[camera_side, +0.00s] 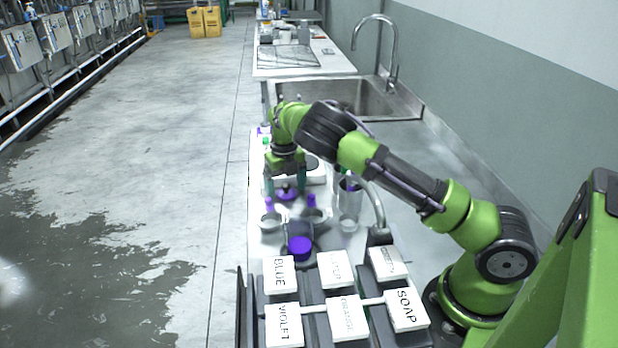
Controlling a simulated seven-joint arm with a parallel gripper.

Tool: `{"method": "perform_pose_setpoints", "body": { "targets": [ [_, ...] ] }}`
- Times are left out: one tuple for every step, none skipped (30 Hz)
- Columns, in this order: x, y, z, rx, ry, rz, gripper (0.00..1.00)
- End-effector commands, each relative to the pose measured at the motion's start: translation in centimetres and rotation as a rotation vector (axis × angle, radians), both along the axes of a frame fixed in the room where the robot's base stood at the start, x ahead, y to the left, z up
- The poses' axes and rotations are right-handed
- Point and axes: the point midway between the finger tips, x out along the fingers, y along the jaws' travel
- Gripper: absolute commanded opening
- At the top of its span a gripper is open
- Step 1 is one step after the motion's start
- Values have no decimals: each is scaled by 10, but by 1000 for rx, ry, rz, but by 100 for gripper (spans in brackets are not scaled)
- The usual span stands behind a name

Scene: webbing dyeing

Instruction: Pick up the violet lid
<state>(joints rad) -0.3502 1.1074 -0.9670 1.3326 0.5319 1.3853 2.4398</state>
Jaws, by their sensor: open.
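A small violet round piece with a knob on top, which looks like the violet lid (287,195), lies on the work table. My gripper (285,186) points down right over it, with its green fingers apart, one on each side of the knob. The fingers are open, and I cannot tell whether they touch the lid. A second violet round thing (300,246) sits nearer the camera on a dark container; it is too small to tell whether it is a lid or dye.
Two small bowls with violet-topped items (269,221) (312,213) stand just in front of my gripper. A clear beaker (350,197) and a curved metal tap (375,205) are to the right. Labelled white blocks (284,325) fill the front. A sink (365,97) lies behind.

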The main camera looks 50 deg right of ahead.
Motion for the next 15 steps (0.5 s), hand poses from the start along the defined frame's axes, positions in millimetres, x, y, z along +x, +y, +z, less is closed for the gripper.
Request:
{"method": "perform_pose_setpoints", "body": {
  "targets": [
    [0,0,0,0,0,0,88],
    [0,0,0,0,0,0,88],
    [0,0,0,0,0,0,85],
    [0,0,0,0,0,0,80],
    [0,0,0,0,0,0,76],
    [0,0,0,0,0,0,70],
    [0,0,0,1,0,0,65],
    [0,0,0,0,0,0,60],
    [0,0,0,1,0,0,54],
    [0,0,0,1,0,0,50],
    [0,0,0,1,0,0,45],
    [0,0,1,1,0,0,39],
    [0,0,1,1,0,0,34],
    [0,0,1,1,0,0,30],
    [0,0,1,1,0,0,28]
  ]
}}
